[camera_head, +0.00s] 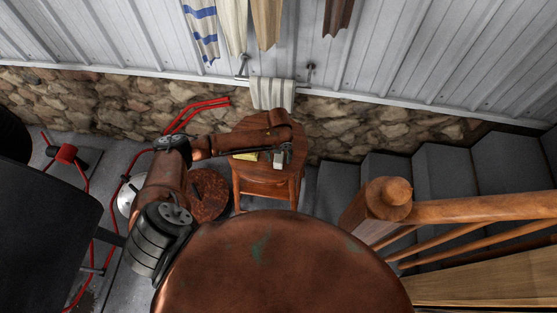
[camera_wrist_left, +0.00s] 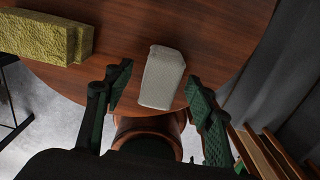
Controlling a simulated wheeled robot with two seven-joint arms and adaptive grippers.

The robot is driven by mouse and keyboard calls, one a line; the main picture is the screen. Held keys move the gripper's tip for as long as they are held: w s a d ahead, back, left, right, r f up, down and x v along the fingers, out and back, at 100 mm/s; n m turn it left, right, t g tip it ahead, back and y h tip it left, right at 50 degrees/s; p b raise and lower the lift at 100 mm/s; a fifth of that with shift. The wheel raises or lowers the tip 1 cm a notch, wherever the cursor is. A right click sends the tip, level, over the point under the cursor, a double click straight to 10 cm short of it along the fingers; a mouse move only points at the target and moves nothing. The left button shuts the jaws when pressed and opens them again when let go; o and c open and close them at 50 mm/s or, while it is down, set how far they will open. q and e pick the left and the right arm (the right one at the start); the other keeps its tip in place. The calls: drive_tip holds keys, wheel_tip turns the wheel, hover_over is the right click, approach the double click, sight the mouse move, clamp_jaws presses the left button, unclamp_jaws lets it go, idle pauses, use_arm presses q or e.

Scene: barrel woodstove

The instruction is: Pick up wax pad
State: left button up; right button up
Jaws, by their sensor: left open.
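A pale grey-white block, which looks like the wax pad (camera_wrist_left: 162,78), lies on the round wooden stool top (camera_wrist_left: 225,35). It also shows as a small light block in the head view (camera_head: 279,160). My left gripper (camera_wrist_left: 157,85) is open, with one green-padded finger on each side of the block. I see gaps between the fingers and the block, and cannot tell the height of the fingertips over the wood. In the head view my left gripper (camera_head: 285,151) is over the stool. My right gripper is not in view.
A rough yellow block (camera_wrist_left: 45,38) lies on the stool, left of the pale block. A striped cloth (camera_head: 272,93) hangs on the wall behind. Stairs and a wooden railing (camera_head: 470,211) are at the right. A red metal frame (camera_head: 66,153) stands at the left.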

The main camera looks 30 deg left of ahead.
use_arm(q)
drive_tip(key=c, duration=1)
drive_tip(key=shift+r, duration=0.1)
drive_tip(key=shift+c, duration=0.2)
drive_tip(key=shift+r, duration=0.6)
drive_tip(key=s+d+r, duration=0.3)
drive_tip(key=s+r, duration=0.3)
drive_tip(key=s+d+r, duration=0.3)
drive_tip(key=s+r, duration=0.2)
drive_tip(key=s, duration=0.1)
drive_tip(key=shift+s+d+r, duration=0.25)
drive_tip(key=shift+r, duration=0.1)
